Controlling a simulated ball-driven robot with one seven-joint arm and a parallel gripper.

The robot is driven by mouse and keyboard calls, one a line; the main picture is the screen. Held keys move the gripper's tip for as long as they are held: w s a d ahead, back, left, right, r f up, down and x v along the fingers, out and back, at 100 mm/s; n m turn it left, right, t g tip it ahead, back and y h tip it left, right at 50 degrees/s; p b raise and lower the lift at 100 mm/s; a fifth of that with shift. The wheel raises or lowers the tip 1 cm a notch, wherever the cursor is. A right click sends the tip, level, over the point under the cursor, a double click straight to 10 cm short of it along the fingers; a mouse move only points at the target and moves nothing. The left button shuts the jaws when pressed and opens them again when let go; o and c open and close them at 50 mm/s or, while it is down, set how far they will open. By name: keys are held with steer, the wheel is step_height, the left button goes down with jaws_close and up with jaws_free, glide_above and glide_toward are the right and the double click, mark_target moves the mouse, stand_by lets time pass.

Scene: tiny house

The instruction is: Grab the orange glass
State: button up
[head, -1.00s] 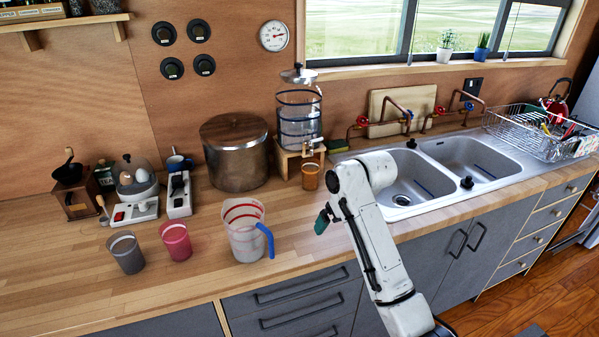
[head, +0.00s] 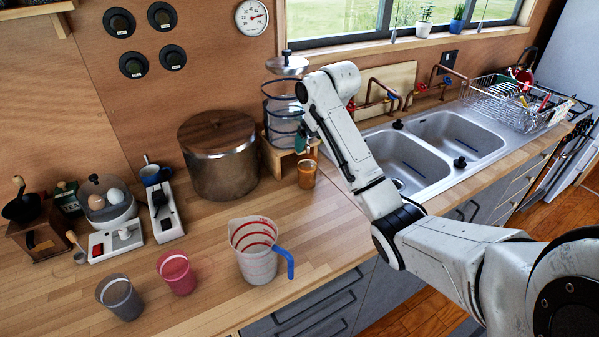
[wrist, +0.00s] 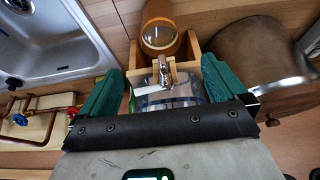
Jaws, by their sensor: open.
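The orange glass (head: 307,172) stands upright on the wooden counter, just in front of the water dispenser's wooden stand. In the wrist view the orange glass (wrist: 161,30) is at the top centre, beyond the fingertips. My gripper (head: 303,140) is near the dispenser, above and close to the glass; most of it is hidden by my arm in the head view. In the wrist view its two green fingers (wrist: 160,80) are spread wide. The dispenser's tap and stand show between them, and the glass is not between the fingers.
The clear dispenser (head: 281,112) on its stand (head: 275,158) is right beside my gripper. A large metal pot (head: 219,165) stands left, the sink (head: 405,160) right. A measuring jug (head: 256,255), a pink cup (head: 177,273) and a grey cup (head: 120,298) stand nearer the front.

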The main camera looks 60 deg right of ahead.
mark_target(309, 156)
steer(key=shift+p+x, duration=1)
steer(key=shift+x, duration=3.65)
steer(key=shift+s+a+f, duration=0.1)
steer(key=shift+s+a, duration=0.05)
steer(key=shift+c, duration=0.2)
jaws_close()
steer(key=shift+r+p, duration=0.45)
steer(key=shift+p, duration=0.2)
steer(key=s+a, duration=0.7)
steer(key=s, duration=0.5)
steer(key=s+a, duration=0.8)
steer(key=s, duration=0.5)
steer(key=s+a+p, duration=0.1)
steer(key=s+a, duration=0.6)
steer(key=s, duration=0.6)
steer(key=shift+a+f, duration=0.2)
steer(key=shift+a, duration=0.05)
